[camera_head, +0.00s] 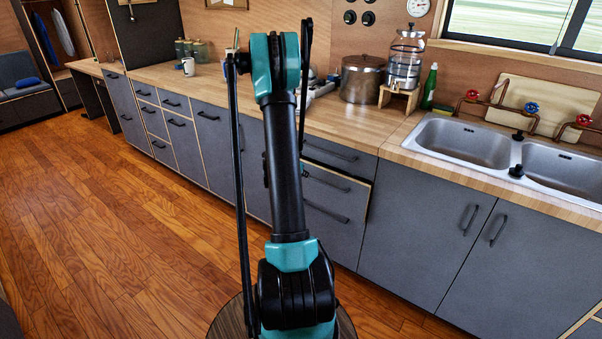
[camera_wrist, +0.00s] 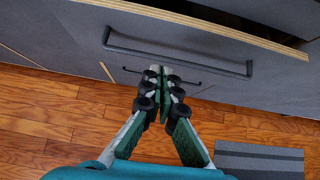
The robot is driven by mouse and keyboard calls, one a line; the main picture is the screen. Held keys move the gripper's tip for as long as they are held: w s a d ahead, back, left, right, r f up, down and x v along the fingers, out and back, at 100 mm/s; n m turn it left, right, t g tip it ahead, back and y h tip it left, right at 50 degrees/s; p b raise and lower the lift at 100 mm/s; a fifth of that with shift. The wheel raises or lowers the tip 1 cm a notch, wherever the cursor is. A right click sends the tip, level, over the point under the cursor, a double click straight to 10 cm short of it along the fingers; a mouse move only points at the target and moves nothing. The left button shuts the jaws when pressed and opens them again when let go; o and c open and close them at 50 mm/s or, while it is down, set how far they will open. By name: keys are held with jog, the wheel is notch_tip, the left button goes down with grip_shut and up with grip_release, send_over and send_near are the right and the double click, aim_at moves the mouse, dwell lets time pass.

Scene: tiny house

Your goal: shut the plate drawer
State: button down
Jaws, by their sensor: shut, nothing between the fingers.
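In the wrist view, a grey drawer front (camera_wrist: 205,65) with a pale plywood top edge and a dark bar handle (camera_wrist: 175,53) stands out a little, with a dark gap behind its edge at right. I take it as the plate drawer; its contents are hidden. My gripper (camera_wrist: 158,72) is shut and empty, its fingertips in front of the drawer face just below the handle. I cannot tell if they touch.
Another drawer (camera_head: 345,156) sits above, below the wooden countertop (camera_head: 170,77). Sink cupboards (camera_head: 425,225) stand at right, under the double sink (camera_head: 465,140). A pot (camera_head: 362,78) and glass dispenser (camera_head: 405,62) stand on the counter. The wooden floor (camera_head: 110,220) at left is clear.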

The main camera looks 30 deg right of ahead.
aim_at(318, 166)
jog(key=d+f, duration=0.1)
jog(key=w+d, duration=0.1)
jog(key=d, duration=0.1)
jog(key=w+d+f, duration=0.1)
jog(key=d, duration=0.1)
jog(key=shift+d+f, duration=0.1)
jog(key=shift+f, duration=0.25)
jog(key=shift+w+d, duration=0.25)
jog(key=shift+d, duration=0.25)
jog(key=d, duration=0.1)
jog(key=w+d, duration=0.1)
jog(key=d, duration=0.1)
jog(key=shift+w+d, duration=0.25)
jog(key=shift+d, duration=0.15)
jog(key=shift+w+d+r, duration=0.1)
jog(key=shift+w+d, duration=0.1)
jog(key=shift+d, duration=0.1)
